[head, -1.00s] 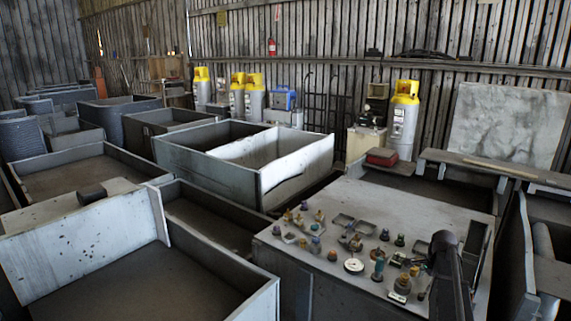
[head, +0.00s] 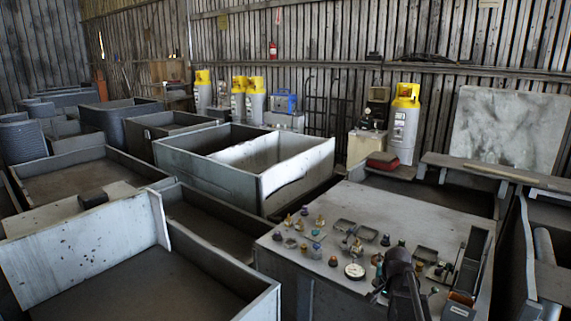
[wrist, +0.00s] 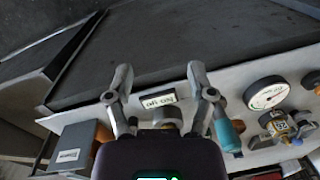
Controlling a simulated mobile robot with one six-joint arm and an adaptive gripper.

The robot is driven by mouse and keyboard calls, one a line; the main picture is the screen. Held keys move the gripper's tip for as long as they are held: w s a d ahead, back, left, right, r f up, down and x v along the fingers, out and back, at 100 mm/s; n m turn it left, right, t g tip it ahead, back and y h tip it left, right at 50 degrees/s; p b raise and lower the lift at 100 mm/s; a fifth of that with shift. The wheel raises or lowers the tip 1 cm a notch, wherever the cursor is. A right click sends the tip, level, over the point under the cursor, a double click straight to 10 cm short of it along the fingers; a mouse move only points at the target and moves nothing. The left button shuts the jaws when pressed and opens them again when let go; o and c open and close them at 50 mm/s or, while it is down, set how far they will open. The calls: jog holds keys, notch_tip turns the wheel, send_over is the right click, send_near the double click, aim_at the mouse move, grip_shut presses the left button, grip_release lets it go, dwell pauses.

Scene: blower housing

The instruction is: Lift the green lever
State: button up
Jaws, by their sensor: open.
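A teal-green lever handle (wrist: 227,132) stands just right of the right finger, outside the jaws. I cannot tell whether it touches that finger. Its base is partly hidden by the finger. In the head view my dark arm covers the part of the panel (head: 330,210) around the lever, and only small teal bits show beside it.
A white label plate (wrist: 158,100) and a round knob lie behind the jaws. A white dial gauge (wrist: 266,92) and a brass valve (wrist: 278,125) are to the right. A grey box with an orange side (wrist: 80,145) is at left. Several knobs crowd the panel.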

jog(key=s+a+f+n+h+b, duration=0.1)
jog(key=s+a+f+n+b, duration=0.1)
jog(key=s+a+n, duration=0.8)
jog(key=s+a+f, duration=0.1)
jog(key=s+a, duration=0.2)
jog(key=shift+s+a+n+b, duration=0.2)
jog(key=shift+s+n+b, duration=0.05)
jog(key=shift+n+b, duration=0.05)
jog(key=shift+f, duration=0.1)
